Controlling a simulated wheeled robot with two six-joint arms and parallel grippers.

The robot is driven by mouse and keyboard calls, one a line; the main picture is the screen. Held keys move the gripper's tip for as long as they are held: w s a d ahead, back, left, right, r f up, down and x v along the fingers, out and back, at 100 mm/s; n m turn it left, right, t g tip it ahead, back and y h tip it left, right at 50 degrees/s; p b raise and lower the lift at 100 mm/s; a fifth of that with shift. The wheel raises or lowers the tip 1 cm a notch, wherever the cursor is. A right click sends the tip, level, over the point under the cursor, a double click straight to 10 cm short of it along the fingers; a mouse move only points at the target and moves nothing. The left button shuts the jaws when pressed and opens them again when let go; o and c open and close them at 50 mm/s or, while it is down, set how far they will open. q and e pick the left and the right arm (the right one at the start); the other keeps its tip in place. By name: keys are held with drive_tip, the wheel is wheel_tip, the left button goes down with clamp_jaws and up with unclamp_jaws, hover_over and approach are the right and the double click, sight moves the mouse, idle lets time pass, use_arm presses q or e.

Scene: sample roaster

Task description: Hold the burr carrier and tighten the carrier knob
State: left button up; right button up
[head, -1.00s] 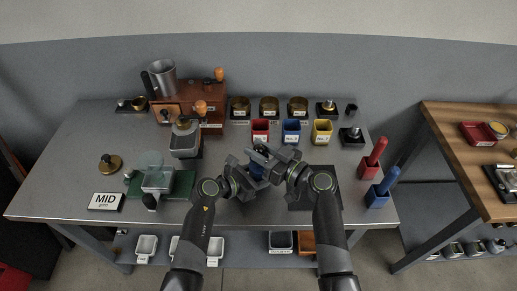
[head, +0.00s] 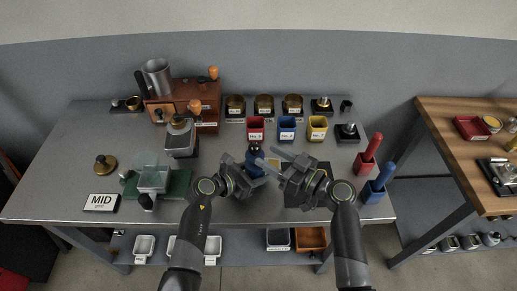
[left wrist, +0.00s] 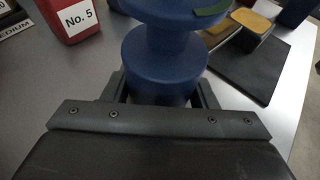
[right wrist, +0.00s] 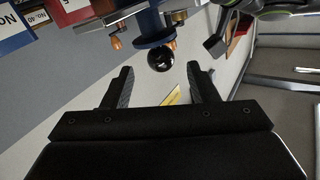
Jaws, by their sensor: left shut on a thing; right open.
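The blue burr carrier (head: 254,155) is held above the front middle of the bench. My left gripper (head: 248,172) is shut on its body; the left wrist view shows the blue carrier (left wrist: 160,65) between the fingers. My right gripper (head: 274,159) is open and empty, right of the carrier. In the right wrist view the knob appears beyond the gap between its fingertips (right wrist: 160,80), apart from both fingers.
Red (head: 256,128), blue (head: 287,128) and yellow (head: 317,127) cups stand behind.

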sight(248, 155)
drive_tip(key=v, duration=0.6)
drive_tip(key=w+a+n+g+y, duration=0.1)
drive_tip(key=w+n+g, duration=0.1)
drive_tip(key=n+g, duration=0.2)
drive_tip(key=w+a+n+g+y, duration=0.1)
drive_tip(key=w+n+g, duration=0.2)
drive_tip(key=n+g, duration=0.1)
drive_tip(key=w+a+n+g+y, duration=0.1)
drive_tip(key=w+n+g, duration=0.1)
drive_tip(key=n+g, duration=0.3)
drive_tip(key=shift+w+a+r+y, duration=0.1)
drive_tip(key=shift+w+a+y, duration=0.25)
drive_tip(key=shift+y, duration=0.05)
drive_tip(key=shift+a+n+g, duration=0.15)
drive_tip(key=shift+n+g, duration=0.15)
drive_tip(key=a, duration=0.7)
drive_tip(key=shift+s+a, duration=0.1)
drive_tip(key=shift+s, duration=0.3)
